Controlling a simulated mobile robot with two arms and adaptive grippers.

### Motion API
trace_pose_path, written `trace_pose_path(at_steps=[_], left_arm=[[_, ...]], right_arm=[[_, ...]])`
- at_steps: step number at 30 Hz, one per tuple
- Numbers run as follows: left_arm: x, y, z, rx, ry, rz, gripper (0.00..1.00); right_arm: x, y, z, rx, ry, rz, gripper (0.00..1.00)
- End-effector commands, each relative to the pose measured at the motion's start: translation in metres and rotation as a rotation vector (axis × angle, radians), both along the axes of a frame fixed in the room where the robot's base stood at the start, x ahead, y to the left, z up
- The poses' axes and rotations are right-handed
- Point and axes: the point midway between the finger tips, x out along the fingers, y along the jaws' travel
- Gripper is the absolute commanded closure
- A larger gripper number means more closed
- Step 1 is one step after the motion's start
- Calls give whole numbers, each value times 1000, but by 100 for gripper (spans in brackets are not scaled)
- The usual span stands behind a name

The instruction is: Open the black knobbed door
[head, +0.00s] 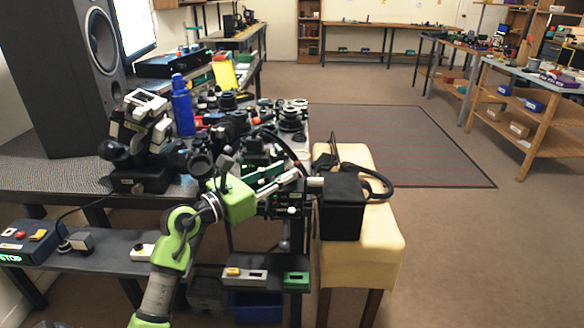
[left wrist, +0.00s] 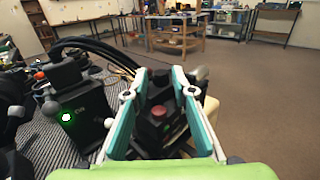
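No door can be made out for certain. In the left wrist view a black block with a round red knob (left wrist: 158,111) shows between my left gripper's teal fingers; I cannot tell whether they touch it. My left gripper (left wrist: 160,80) is open, with a clear gap between its fingertips. In the head view my left gripper (head: 293,180) reaches right across the bench's front edge, beside a black box (head: 342,207) at the yellow-topped stool. I cannot tell whether this box is the knobbed block. My right gripper is not in view.
The bench left of the stool (head: 362,258) is crowded with lenses, a blue bottle (head: 182,106) and a large speaker (head: 72,75). A black cable (head: 367,178) loops above the stool. A lower shelf (head: 110,250) holds small boxes. The floor to the right is open.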

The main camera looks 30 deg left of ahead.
Motion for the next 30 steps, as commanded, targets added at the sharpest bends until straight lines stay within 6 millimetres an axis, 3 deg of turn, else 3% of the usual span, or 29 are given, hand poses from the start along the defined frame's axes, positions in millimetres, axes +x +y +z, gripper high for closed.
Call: trace_pose_path(at_steps=[6,18,21,30], left_arm=[[28,-7,1,-1,-2,0,76],[35,-9,0,0,0,-1,76],[35,-9,0,-1,0,-1,100],[34,-8,0,-11,-7,0,100]], right_arm=[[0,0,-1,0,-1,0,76],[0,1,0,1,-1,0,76],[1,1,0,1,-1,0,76],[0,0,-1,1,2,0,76]])
